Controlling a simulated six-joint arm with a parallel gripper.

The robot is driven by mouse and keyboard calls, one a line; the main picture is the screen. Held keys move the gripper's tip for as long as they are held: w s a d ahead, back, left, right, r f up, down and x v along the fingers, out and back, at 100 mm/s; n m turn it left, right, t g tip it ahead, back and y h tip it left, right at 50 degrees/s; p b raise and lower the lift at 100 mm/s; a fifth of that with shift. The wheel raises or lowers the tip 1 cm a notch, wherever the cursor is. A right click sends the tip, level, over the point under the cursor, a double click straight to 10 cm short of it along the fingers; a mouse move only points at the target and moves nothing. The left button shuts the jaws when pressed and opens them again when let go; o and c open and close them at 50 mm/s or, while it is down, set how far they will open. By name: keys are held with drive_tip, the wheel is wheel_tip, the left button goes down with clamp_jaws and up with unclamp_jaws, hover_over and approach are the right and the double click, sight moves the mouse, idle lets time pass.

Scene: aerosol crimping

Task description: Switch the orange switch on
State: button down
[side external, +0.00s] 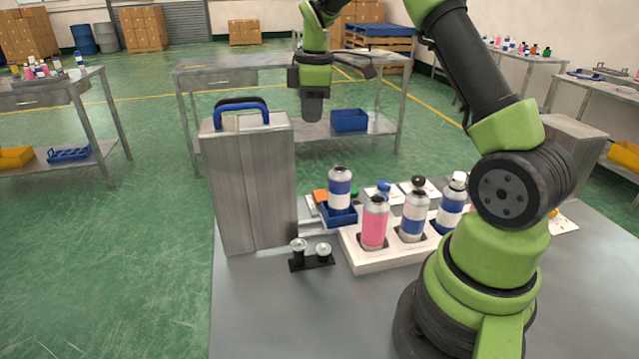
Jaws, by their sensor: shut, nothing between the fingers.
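The orange switch (319,196) shows as a small orange patch on the table, just right of the tall metal machine and partly hidden behind a can in a blue holder. Its on or off position is too small to tell. My gripper (312,119) is black, points down and is shut and empty. It hangs in the air above the switch area in the picture, apart from everything on the table.
A tall grey metal machine (250,185) with a blue handle (242,118) stands at left. A can (340,188) sits in a blue holder (341,217). A white tray (375,263) holds several cans. A black rack (312,262) holds two small parts.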

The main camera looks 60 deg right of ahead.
drive_tip(key=n, duration=0.2)
hover_over(319, 192)
wheel_tip(319, 192, down, 5)
drive_tip(key=shift+r+g, duration=0.25)
drive_tip(key=shift+g, duration=0.15)
wheel_tip(319, 192, down, 14)
idle(0.4)
